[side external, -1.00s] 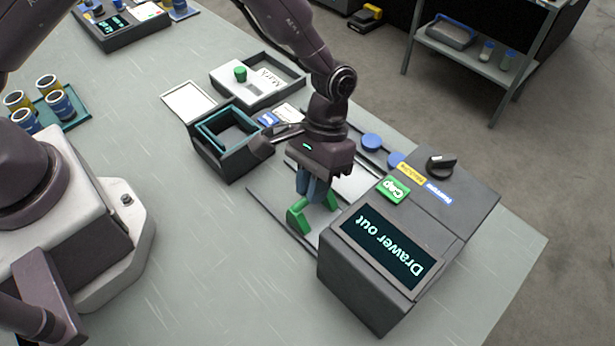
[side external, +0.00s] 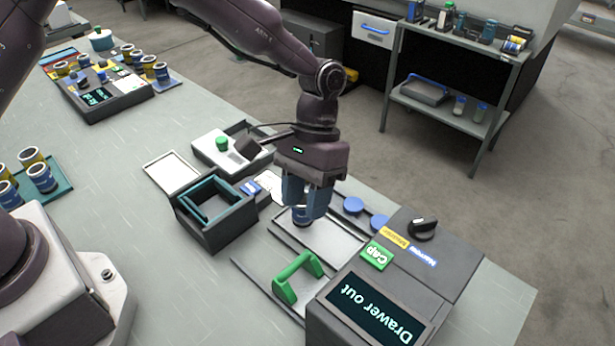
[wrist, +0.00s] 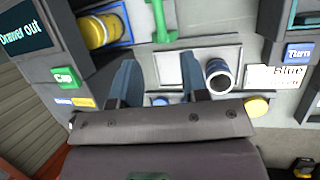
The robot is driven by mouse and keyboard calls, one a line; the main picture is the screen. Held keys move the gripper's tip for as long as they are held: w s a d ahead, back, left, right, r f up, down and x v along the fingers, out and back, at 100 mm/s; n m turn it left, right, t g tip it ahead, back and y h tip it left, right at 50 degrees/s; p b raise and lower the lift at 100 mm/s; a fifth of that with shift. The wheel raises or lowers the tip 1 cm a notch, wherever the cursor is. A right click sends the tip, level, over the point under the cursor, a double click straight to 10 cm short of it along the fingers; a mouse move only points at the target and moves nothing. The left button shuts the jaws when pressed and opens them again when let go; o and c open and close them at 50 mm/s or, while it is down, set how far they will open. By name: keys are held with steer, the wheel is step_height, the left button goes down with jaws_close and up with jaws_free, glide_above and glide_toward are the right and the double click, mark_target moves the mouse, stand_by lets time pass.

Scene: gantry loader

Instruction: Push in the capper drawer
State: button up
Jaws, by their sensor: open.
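The capper (side external: 345,285) is a dark box at the lower right of the side view, with a screen (side external: 375,312) reading "Drawer out" and a green Cap button (side external: 377,255). My gripper (side external: 305,215) is open above the plate, clear of the handle. In the wrist view, its fingers (wrist: 158,62) stand apart over the plate. The handle (wrist: 160,22) lies beyond them. A blue can (wrist: 217,76) shows beside the right finger. A yellow can (wrist: 100,30) is beside the capper.
A dark box with a teal-rimmed opening (side external: 212,200) stands left of the drawer. Blue round buttons or caps (side external: 353,205) lie behind it. A "Turn" label (wrist: 299,53) and "Blue" card (wrist: 285,76) show right in the wrist view.

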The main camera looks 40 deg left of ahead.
steer(key=shift+v, duration=1.6)
